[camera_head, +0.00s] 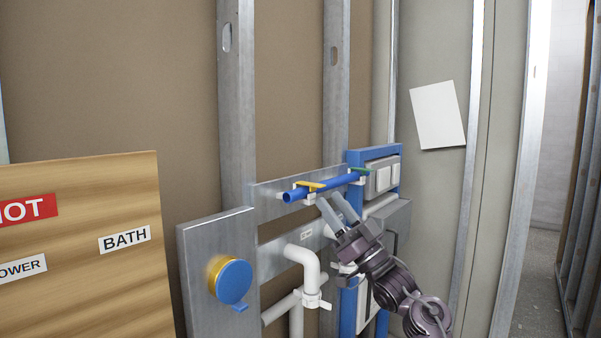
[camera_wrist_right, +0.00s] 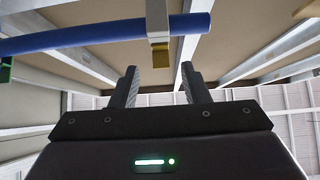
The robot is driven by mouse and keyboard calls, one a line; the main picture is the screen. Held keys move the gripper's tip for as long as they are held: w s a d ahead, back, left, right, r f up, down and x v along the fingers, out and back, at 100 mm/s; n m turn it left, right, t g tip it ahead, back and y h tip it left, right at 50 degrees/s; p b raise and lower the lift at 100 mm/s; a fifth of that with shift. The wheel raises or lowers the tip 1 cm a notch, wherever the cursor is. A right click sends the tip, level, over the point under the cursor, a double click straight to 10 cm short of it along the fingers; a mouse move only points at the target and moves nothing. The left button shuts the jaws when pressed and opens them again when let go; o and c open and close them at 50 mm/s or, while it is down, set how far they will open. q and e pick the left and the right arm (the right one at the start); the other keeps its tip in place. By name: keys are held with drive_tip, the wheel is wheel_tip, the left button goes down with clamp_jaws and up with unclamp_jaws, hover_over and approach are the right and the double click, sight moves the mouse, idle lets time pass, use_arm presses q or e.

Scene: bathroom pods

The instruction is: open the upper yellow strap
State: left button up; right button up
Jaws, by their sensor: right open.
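The yellow strap (camera_head: 311,186) lies across a blue pipe (camera_head: 333,187) near its left end, on the metal crosspiece. In the right wrist view the yellow strap (camera_wrist_right: 160,52) shows by its white holder, just beyond the gap between my fingers. The blue pipe (camera_wrist_right: 85,36) crosses above the fingertips there. My right gripper (camera_head: 332,204) is open and empty, just below and right of the strap, and looks apart from it. Its two fingers (camera_wrist_right: 160,84) also show in the right wrist view. Whether the strap is closed is too small to tell. My left gripper is out of view.
A green strap (camera_head: 360,171) holds the pipe farther right, beside a blue-framed panel (camera_head: 384,151). White drain pipes (camera_head: 303,265) and a blue round cap (camera_head: 234,281) are lower left. A wooden sign board (camera_head: 90,275) stands at left. Metal studs (camera_head: 237,110) rise behind.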

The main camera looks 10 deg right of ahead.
sight(321, 187)
drive_tip(key=p+x, duration=0.3)
drive_tip(key=x, duration=0.4)
drive_tip(key=shift+r, duration=0.25)
drive_tip(key=shift+s, duration=0.1)
clamp_jaws()
